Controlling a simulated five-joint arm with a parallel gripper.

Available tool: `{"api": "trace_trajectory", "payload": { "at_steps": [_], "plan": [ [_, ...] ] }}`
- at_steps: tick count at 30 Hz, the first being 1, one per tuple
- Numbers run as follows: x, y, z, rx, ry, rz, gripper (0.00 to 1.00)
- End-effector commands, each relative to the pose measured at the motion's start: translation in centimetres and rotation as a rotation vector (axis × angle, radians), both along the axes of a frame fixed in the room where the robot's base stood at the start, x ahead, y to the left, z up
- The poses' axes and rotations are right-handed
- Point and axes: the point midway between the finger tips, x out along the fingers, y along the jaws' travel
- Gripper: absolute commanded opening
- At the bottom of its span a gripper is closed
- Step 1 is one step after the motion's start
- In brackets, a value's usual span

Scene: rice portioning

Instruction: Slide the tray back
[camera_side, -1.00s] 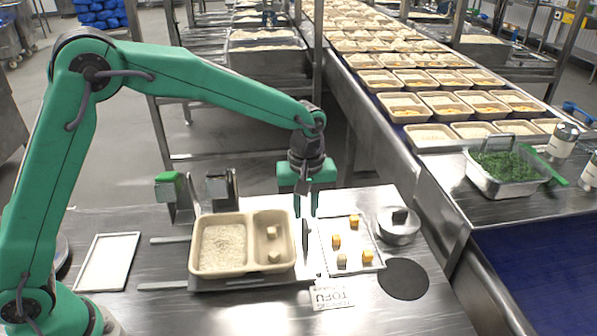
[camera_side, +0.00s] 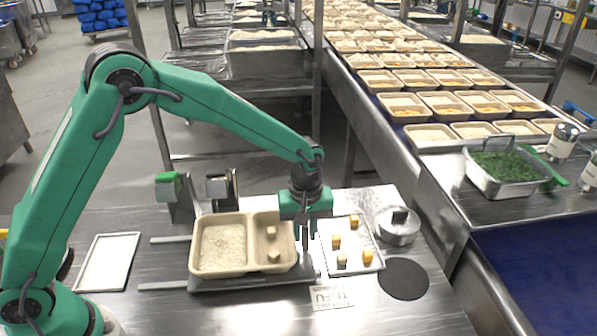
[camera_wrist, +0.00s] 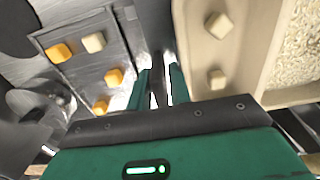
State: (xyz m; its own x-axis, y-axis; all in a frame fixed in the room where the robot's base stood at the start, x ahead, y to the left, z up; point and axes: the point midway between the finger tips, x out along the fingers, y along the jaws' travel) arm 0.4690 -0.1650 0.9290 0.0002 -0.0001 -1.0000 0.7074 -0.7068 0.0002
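The beige tray (camera_side: 193,250) has two compartments, rice on the left and two pale tofu cubes on the right. It sits level on a dark sliding plate (camera_side: 240,284) with metal rails on the left. An upright dark handle stands at the tray's right side, now mostly hidden by my gripper (camera_side: 305,243). My gripper points down there, between the tray and the white tofu board (camera_side: 359,265). In the wrist view, my two fingers (camera_wrist: 160,88) stand apart on either side of a dark strip, apparently the handle, with light gaps showing. The tray's right compartment (camera_wrist: 197,55) lies beside them.
Several orange and pale cubes lie on the board. A metal pot (camera_side: 397,229) and a black round mat (camera_side: 404,279) are further right. A label card (camera_side: 331,298) lies in front. An empty white tray (camera_side: 107,262) lies at left. Metal stands (camera_side: 176,200) rise behind the beige tray.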

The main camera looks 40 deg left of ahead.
Motion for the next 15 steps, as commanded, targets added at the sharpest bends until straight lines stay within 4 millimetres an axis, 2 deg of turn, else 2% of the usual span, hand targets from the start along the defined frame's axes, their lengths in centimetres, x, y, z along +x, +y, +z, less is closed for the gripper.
{"api": "trace_trajectory", "payload": {
  "at_steps": [1, 3, 4, 15],
  "plan": [
    [-0.01, 0.01, 0.01, 0.0, 0.0, 0.0, 0.16],
    [-0.01, 0.01, 0.01, 0.0, 0.0, 0.0, 0.02],
    [-0.01, 0.01, 0.02, 0.0, 0.0, 0.0, 0.0],
    [-0.5, 0.53, 0.06, 0.001, 0.002, 0.001, 0.0]
  ]
}}
